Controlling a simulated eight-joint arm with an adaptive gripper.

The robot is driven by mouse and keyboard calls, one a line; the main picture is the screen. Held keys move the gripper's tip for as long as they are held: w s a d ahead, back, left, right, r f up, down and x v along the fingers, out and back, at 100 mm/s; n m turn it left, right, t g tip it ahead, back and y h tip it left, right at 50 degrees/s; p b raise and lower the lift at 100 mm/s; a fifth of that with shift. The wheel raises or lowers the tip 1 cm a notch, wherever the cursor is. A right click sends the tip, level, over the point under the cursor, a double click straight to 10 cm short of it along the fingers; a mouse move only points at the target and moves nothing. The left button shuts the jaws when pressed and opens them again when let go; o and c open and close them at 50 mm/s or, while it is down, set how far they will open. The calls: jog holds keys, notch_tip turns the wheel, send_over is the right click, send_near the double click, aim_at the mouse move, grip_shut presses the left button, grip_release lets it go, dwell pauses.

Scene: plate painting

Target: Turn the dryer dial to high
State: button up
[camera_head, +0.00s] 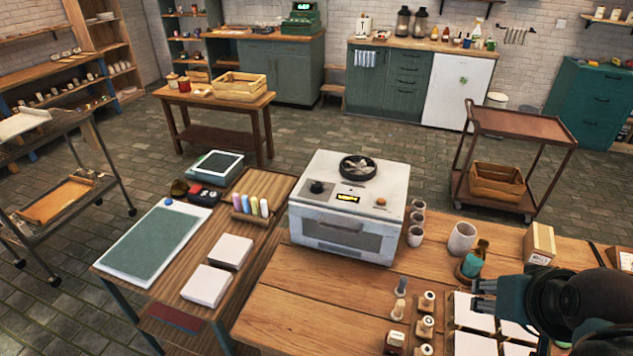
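The dryer (345,240) is a pale box-shaped machine standing in the middle, where the two wooden tables meet. Its sloped top carries a black round dial (317,187) at the left, a small yellow-lit display (347,198) in the middle and a small orange-brown knob (380,203) at the right. A black round fan (358,168) sits behind them. The dial's setting is too small to read. My gripper (478,295) is at the lower right, above the table and well apart from the dryer. Its fingers point left, and I cannot tell whether they are open.
Several grey cups (416,220) stand close to the dryer's right side. A larger cup (462,238), a teal bottle (471,262) and a cardboard box (539,243) stand farther right. Stamps (427,301) and white tiles (474,312) lie near my gripper. The wooden tabletop (320,300) before the dryer is clear.

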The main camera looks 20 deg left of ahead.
jog(key=w+a+r+n+g+p, duration=0.2)
jog(key=w+a+r+n+p, duration=0.35)
jog(key=w+a+r, duration=0.5)
jog(key=n+g+p, duration=0.5)
jog(key=n+p, duration=0.9)
jog(key=p, duration=0.1)
send_over(316, 184)
jog(key=d, duration=0.1)
notch_tip(316, 184, down, 9)
jog(key=shift+r, duration=0.2)
jog(key=shift+s+a+f, duration=0.1)
jog(key=shift+a+f, duration=0.3)
jog(key=shift+a, duration=0.1)
jog(key=shift+f, duration=0.15)
jog(key=shift+f, duration=3.75)
